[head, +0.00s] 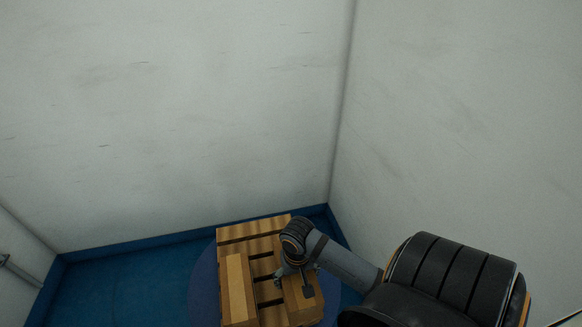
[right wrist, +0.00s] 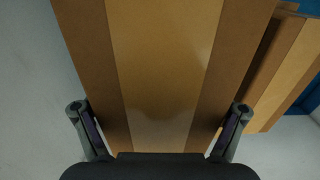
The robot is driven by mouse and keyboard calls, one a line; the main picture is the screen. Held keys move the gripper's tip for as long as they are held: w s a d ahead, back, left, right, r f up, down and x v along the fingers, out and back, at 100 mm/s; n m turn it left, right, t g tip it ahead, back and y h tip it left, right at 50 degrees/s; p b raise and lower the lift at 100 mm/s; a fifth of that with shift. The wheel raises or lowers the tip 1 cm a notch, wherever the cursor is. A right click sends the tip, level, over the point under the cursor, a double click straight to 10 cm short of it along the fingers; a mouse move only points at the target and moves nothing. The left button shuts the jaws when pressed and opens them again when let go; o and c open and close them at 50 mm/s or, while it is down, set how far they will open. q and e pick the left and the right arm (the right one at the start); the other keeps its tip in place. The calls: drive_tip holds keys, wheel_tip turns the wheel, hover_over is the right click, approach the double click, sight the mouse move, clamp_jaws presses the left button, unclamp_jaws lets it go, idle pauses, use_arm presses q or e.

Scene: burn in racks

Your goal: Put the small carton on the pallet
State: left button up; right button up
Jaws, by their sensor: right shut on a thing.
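The small carton (head: 302,308), brown with a paler tape band, is at the right side of the pallet in the head view. My right gripper (head: 297,278) is over it and shut on it. In the right wrist view the carton (right wrist: 163,62) fills the middle, with a finger of the gripper (right wrist: 160,128) at each side. The wooden pallet (head: 252,232) lies on the floor in the corner, its slats showing behind and between the cartons. I cannot tell whether the held carton touches the pallet. My left gripper is out of view.
Another brown carton (head: 237,285) is on the pallet's left side, apart from the held one. Pale walls (head: 170,120) meet behind the pallet, with a blue skirting along them. The blue floor (head: 120,290) is clear to the left.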

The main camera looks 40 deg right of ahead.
drive_tip(key=w+f, duration=0.1)
drive_tip(key=w+d+f+b, duration=0.1)
drive_tip(key=f, duration=0.1)
drive_tip(key=shift+f, duration=0.1)
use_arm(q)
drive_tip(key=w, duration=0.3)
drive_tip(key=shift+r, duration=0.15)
use_arm(e)
drive_tip(key=shift+w+d+f, duration=0.2)
drive_tip(key=shift+w+f, duration=0.15)
drive_tip(key=f, duration=0.1)
drive_tip(key=f+b, duration=0.1)
drive_tip(key=f, duration=0.1)
drive_tip(key=shift+w+d+f+b, duration=0.15)
drive_tip(key=shift+w+f+b, duration=0.1)
drive_tip(key=shift+w+b, duration=0.05)
drive_tip(key=shift+f, duration=0.2)
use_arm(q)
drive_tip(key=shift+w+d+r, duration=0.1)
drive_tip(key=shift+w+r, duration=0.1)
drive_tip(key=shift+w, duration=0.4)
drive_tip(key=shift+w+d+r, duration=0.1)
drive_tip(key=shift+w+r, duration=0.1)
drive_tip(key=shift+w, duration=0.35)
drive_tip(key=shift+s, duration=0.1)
use_arm(e)
drive_tip(key=o, duration=1.7)
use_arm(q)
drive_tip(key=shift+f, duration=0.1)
